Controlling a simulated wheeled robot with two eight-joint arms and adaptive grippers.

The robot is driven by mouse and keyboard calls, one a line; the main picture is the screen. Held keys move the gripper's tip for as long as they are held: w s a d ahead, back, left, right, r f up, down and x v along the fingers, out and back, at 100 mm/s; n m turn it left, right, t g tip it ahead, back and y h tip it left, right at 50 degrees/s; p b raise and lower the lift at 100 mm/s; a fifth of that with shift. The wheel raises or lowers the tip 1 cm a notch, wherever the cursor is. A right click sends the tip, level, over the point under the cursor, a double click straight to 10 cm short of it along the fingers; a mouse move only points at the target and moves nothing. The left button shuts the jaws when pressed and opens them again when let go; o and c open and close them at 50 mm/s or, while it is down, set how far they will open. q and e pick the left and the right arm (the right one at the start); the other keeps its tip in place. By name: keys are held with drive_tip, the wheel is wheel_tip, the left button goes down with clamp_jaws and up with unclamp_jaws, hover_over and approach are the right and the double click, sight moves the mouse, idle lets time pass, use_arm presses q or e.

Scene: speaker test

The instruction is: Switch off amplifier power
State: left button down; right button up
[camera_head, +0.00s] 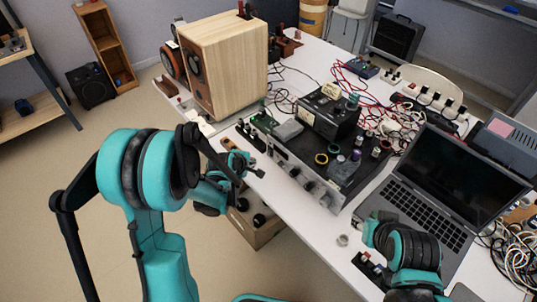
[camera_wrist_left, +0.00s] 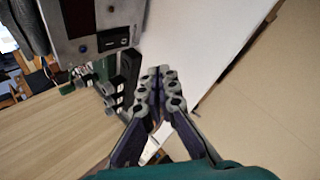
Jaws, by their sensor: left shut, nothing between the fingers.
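The amplifier (camera_head: 312,182) is a wide unit with a silver front panel and knobs, near the front edge of the white table in the head view. Small items lie on its dark top. In the left wrist view a corner of its grey panel (camera_wrist_left: 72,52) is at top left, with a black rocker-like switch (camera_wrist_left: 113,39); its on or off position is too small to tell. My left gripper (camera_head: 257,173) is shut and empty, in front of the amplifier's left end. Its fingers (camera_wrist_left: 164,82) are together, apart from the switch. My right arm shows at lower right; its fingertips are not clear.
A wooden speaker box (camera_head: 228,68) stands behind and left of the amplifier. A laptop (camera_head: 445,180) is open to the right. Cables (camera_head: 375,92) and a power strip (camera_head: 434,101) clutter the table's back. The table strip (camera_head: 290,213) before the amplifier is mostly clear.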

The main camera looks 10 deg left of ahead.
use_arm(q)
drive_tip(key=shift+w+d+f, duration=0.2)
drive_tip(key=shift+w+d, duration=0.5)
drive_tip(key=shift+w, duration=0.15)
drive_tip(key=shift+w+d+f, duration=0.15)
drive_tip(key=shift+w+d, duration=0.55)
drive_tip(key=shift+w, duration=0.15)
drive_tip(key=shift+w+d+b, duration=0.25)
drive_tip(key=shift+w+b, duration=0.1)
drive_tip(key=shift+b, duration=0.05)
drive_tip(key=shift+w+d, duration=0.2)
drive_tip(key=shift+w, duration=0.05)
idle(0.7)
idle(0.4)
drive_tip(key=shift+s+a, duration=0.45)
drive_tip(key=shift+s, duration=0.2)
drive_tip(key=shift+s+a+r, duration=0.2)
drive_tip(key=shift+s+a, duration=0.6)
drive_tip(key=shift+s, duration=0.2)
drive_tip(key=shift+s+a+r, duration=0.2)
drive_tip(key=shift+s+a, duration=0.6)
drive_tip(key=shift+s, duration=0.15)
